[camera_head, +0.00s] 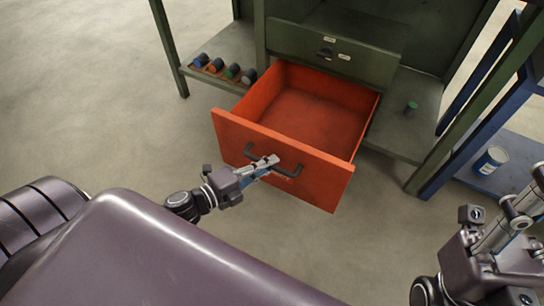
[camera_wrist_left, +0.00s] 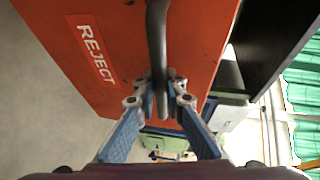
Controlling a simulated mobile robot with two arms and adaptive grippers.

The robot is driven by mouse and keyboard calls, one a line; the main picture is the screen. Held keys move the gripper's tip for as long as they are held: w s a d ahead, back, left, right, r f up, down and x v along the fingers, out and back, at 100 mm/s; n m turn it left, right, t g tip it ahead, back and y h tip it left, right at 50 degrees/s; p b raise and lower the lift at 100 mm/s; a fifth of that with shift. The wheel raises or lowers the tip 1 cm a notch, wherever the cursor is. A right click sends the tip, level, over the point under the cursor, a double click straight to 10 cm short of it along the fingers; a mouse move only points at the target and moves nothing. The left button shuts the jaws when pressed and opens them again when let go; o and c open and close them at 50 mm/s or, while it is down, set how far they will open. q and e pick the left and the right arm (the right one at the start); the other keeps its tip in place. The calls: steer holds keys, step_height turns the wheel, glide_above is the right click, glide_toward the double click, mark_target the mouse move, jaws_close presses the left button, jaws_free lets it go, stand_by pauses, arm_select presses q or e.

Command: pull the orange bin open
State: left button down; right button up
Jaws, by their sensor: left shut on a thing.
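The orange bin (camera_head: 283,160) is a drawer pulled well out of the green bench, and its inside looks empty. Its dark bar handle (camera_head: 250,155) is on the front panel. My left gripper (camera_head: 270,163) is shut on the handle. In the left wrist view my left gripper (camera_wrist_left: 160,92) has its fingers on both sides of the handle (camera_wrist_left: 157,40). The orange front there carries a REJECT label (camera_wrist_left: 91,51). My right arm shows at the lower right of the head view, but its fingertips cannot be made out.
The green bench (camera_head: 330,48) has a closed drawer above the bin. A blue-white can (camera_head: 491,160) sits on a blue rack at right. The floor (camera_head: 110,120) at left is clear.

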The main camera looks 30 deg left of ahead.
arm_select(q)
steer(key=shift+s, duration=0.25)
steer(key=c, duration=2)
jaws_free()
steer(key=shift+o, duration=0.2)
steer(key=v, duration=1.2)
